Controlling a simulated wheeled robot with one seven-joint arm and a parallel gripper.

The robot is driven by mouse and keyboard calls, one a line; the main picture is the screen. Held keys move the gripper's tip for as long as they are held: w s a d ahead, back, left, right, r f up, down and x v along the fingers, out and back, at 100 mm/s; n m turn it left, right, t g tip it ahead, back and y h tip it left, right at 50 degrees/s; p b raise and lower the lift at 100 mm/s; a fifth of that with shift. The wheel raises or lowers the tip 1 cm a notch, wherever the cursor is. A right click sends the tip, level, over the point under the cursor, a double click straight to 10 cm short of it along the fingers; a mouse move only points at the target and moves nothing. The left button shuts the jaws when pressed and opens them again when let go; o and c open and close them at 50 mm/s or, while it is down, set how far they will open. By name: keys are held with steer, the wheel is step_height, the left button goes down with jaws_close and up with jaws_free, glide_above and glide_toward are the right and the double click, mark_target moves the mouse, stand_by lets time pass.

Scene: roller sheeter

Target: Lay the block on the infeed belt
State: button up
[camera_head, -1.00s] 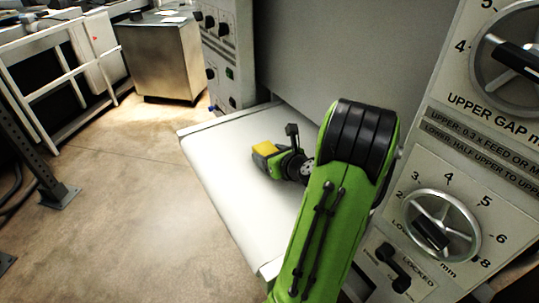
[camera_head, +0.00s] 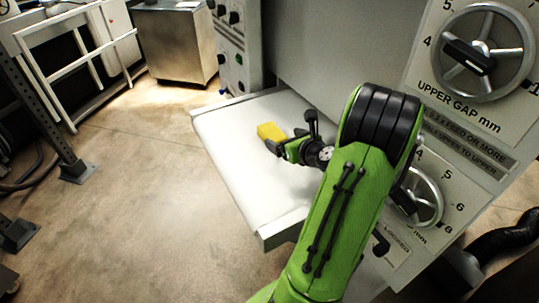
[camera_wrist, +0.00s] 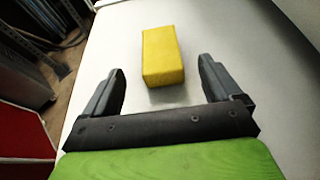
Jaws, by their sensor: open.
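In the wrist view the block (camera_wrist: 162,56) rests on the pale belt surface (camera_wrist: 235,50), just beyond my open fingers. My gripper (camera_head: 275,148) is just to the right of the block in the head view, low over the belt. In the wrist view my gripper (camera_wrist: 160,85) has its two dark fingers apart, with a gap between the fingers and the block's sides. Nothing is held.
The machine's grey housing (camera_head: 325,60) rises behind the belt. Panels with dials, including the upper gap handwheel (camera_head: 482,50), stand at right. A metal cabinet (camera_head: 175,45) and a white railing (camera_head: 75,50) are at the back left. The floor at left is open.

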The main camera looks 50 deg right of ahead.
steer(key=shift+w+f, duration=0.1)
steer(key=shift+w, duration=0.2)
steer(key=w+a+n+y, duration=0.1)
steer(key=a+n, duration=0.1)
steer(key=w+a+n, duration=0.2)
steer(key=w+a+r+n+y, duration=0.1)
steer(key=a+n, duration=0.1)
steer(key=shift+w+a+r+g+y, duration=0.1)
steer(key=shift+w+a+g+y, duration=0.1)
steer(key=shift+g+y, duration=0.15)
steer(key=a+n, duration=0.2)
steer(key=a+r+n+y, duration=0.1)
steer(key=a+n, duration=0.1)
steer(key=w+a+n+g, duration=0.1)
steer(key=a+n, duration=0.1)
steer(key=shift+w+a+r+y, duration=0.1)
steer(key=shift+a+r+y, duration=0.05)
steer(key=shift+a+y, duration=0.1)
steer(key=s+a+r+n+g+y, duration=0.1)
steer(key=s+a+r+n+g, duration=0.15)
steer(key=a+n, duration=0.65)
steer(key=s+a+r+n+g, duration=0.15)
steer(key=s+a+n, duration=0.25)
steer(key=a+n, duration=0.45)
steer(key=s+a+r+n+g, duration=0.1)
steer(key=s+a+n, duration=0.2)
steer(key=s+n, duration=0.7)
steer(key=shift+s+a+r+h, duration=0.15)
steer(key=shift+s+a+h, duration=0.2)
steer(key=shift+s, duration=0.35)
